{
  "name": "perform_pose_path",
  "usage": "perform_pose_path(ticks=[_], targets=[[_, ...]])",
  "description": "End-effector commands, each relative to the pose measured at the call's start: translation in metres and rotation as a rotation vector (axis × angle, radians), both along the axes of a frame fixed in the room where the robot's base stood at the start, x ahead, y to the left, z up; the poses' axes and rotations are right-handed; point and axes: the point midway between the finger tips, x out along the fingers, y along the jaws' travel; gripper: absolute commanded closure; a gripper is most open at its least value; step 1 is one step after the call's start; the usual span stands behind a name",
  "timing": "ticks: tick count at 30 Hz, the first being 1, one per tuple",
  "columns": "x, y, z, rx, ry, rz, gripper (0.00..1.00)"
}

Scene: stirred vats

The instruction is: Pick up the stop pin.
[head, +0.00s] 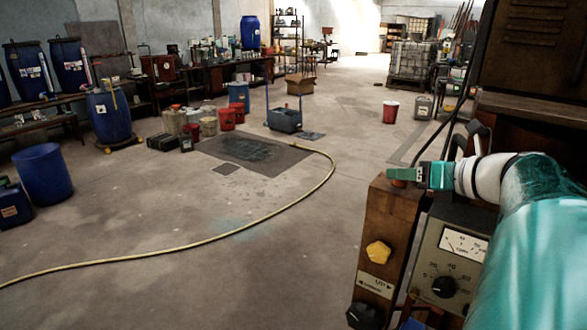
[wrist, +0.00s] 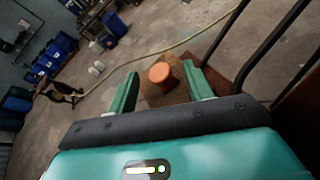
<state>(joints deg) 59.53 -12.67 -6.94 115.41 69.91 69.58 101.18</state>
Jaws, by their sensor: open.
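The stop pin appears to be the orange round-topped piece on top of the brown post (head: 388,225). In the head view only a little of the orange stop pin (head: 399,183) shows beside my gripper (head: 420,176). In the wrist view the orange stop pin (wrist: 159,73) shows whole from above, between the two green fingers of my gripper (wrist: 160,84). The fingers are open, with a gap on each side of the pin. I cannot tell whether the fingertips are level with it.
A grey meter box (head: 448,262) with a dial and knob adjoins the post on the right. A yellow knob (head: 378,253) sits on the post's face. Dark bent rails (wrist: 262,45) stand close to the right of the gripper. Open floor with a yellow hose (head: 235,229) lies left.

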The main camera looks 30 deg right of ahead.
Motion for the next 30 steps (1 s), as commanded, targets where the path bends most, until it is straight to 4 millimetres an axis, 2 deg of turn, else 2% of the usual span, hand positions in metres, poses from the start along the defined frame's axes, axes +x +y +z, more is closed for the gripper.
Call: perform_pose_path(ticks=[1, 6, 8, 9, 17, 22, 26, 30], targets=[[0.0, 0.0, 0.0, 0.0, 0.0, 0.0, 0.49], [0.0, 0.0, 0.0, 0.0, 0.0, 0.0, 0.82], [0.0, 0.0, 0.0, -0.001, 0.0, 0.001, 0.94], [0.0, 0.0, 0.0, -0.001, 0.0, 0.001, 0.96], [0.0, 0.0, 0.001, -0.001, 0.0, 0.001, 0.97], [0.0, 0.0, 0.008, -0.002, -0.001, 0.002, 0.97], [0.0, 0.001, 0.022, -0.004, -0.002, 0.002, 0.97], [0.0, 0.0, 0.044, -0.004, -0.003, 0.002, 0.97]])
